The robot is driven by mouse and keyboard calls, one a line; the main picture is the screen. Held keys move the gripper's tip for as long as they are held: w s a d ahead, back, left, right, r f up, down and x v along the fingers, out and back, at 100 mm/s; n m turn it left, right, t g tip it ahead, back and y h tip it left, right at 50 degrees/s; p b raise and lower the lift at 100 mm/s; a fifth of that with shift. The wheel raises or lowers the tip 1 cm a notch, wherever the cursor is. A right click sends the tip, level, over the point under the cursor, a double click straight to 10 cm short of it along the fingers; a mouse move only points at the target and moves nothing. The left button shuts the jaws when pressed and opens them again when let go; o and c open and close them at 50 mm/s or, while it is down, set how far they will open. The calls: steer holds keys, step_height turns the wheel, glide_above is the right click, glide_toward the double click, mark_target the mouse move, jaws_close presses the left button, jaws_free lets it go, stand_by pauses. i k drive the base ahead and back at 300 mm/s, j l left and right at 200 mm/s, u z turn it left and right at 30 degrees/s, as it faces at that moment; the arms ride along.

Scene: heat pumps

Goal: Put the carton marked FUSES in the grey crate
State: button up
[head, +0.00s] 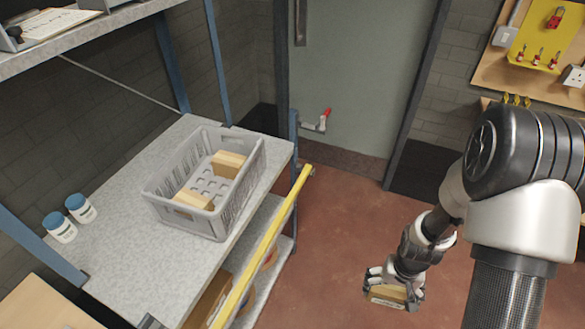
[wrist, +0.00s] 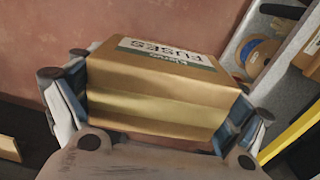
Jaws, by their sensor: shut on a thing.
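The carton marked FUSES (wrist: 155,85) is a brown box with a white and green label, and it fills the middle of the wrist view. My gripper (head: 393,288) is shut on it, with a finger on each side, and holds it over the red floor to the right of the shelf in the head view.
Two white jars with blue lids (head: 80,208) stand left of the crate on the grey shelf board (head: 125,225). A yellow bar (head: 262,250) runs along the shelf's front edge. A higher shelf (head: 80,38) hangs at upper left. The red floor (head: 335,215) between shelf and arm is clear.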

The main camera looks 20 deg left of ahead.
mark_target(214, 191)
steer(key=i+l+u, duration=0.1)
steer(key=u, duration=0.3)
steer(key=i+l+u, duration=0.2)
steer(key=u, duration=0.2)
steer(key=i+l+u, duration=0.2)
steer(key=u, duration=0.2)
steer(key=i+l+u, duration=0.1)
steer(key=l+u, duration=0.3)
steer(key=i+l+u, duration=0.1)
steer(key=u, duration=0.3)
steer(key=k+l, duration=0.05)
steer(key=l, duration=0.05)
